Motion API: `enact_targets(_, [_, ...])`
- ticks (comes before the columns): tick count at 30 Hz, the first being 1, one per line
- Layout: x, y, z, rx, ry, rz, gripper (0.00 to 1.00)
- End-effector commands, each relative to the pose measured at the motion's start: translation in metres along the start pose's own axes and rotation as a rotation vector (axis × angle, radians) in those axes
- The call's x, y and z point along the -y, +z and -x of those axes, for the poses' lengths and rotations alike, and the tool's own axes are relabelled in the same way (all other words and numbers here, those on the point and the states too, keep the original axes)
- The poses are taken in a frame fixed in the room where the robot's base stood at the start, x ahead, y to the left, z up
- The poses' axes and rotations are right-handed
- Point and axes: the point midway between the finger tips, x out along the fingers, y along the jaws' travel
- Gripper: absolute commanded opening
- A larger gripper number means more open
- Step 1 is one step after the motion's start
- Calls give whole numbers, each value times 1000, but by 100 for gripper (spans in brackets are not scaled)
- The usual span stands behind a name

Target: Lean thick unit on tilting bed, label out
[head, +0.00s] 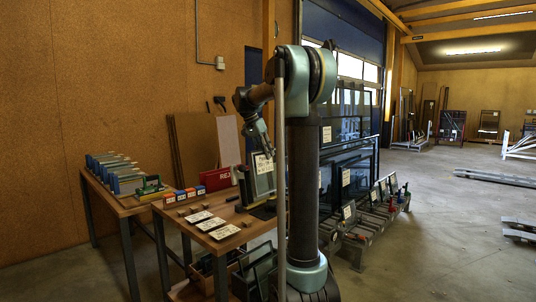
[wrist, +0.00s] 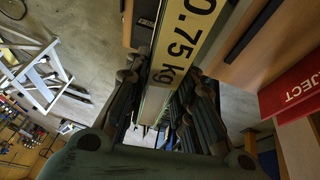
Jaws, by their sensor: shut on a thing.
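A glass unit (head: 264,184) with a dark edge and a pale printed label (head: 263,163) stands steeply tilted at the right end of the near table. My gripper (head: 268,150) is at its upper edge. In the wrist view my gripper (wrist: 168,88) is shut on the unit (wrist: 153,104), and its yellow label (wrist: 187,35) reads "0.75 kg". In the head view the label faces the camera. A dark support (head: 263,211) shows at the unit's foot; it may be the tilting bed, and I cannot tell whether the unit rests on it.
White cards (head: 211,224) and small dark pieces lie on the near table (head: 233,243). Racks with glass panes (head: 361,215) stand right of my column.

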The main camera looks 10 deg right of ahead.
Motion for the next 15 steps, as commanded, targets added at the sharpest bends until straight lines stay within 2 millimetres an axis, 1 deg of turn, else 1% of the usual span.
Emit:
enact_targets(7, [18,2,-4,-1,0,-1,0])
enact_targets(15, [29,7,-17,-1,0,0,0])
